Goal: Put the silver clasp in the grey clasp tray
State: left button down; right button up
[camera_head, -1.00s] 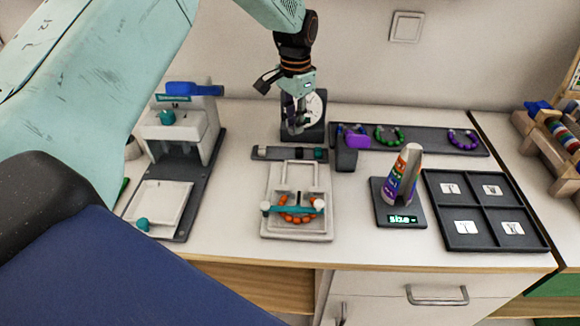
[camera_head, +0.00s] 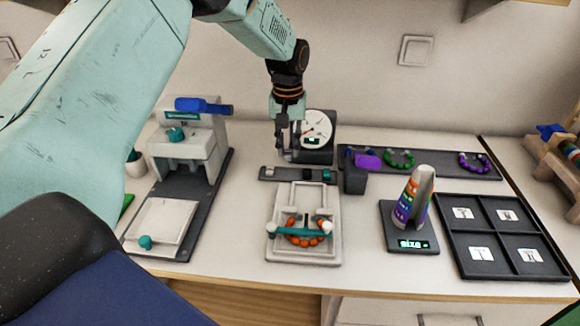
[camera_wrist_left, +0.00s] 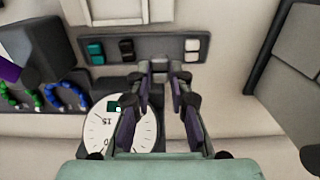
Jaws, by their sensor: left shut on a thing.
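My left gripper (camera_head: 287,157) is just above the dark grey strip tray (camera_head: 290,175), between its pale and black pieces. In the left wrist view the fingertips (camera_wrist_left: 168,70) are closed on a small grey piece (camera_wrist_left: 160,66), which looks like the silver clasp but is mostly hidden. I cannot tell whether the held piece touches the tray. My right gripper is not in view.
A white bead board (camera_head: 275,245) with orange beads lies in front of the strip. A round dial (camera_head: 316,128) stands behind. A size stand (camera_head: 405,240) with a rainbow cone and a four-part dark tray (camera_head: 500,275) are right. A white press (camera_head: 185,145) is left.

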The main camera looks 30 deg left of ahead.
aim_at(289, 175)
pick_arm(q)
jog(key=shift+w+f+b, duration=0.1)
jog(key=shift+f+b, duration=0.25)
jog(key=shift+f, duration=2.45)
jog(key=c, duration=1.2)
grip_release()
jog(key=shift+f, duration=0.15)
notch_tip(289, 175, up, 12)
jog(key=shift+r+p, duration=0.2)
jog(key=shift+p, duration=0.85)
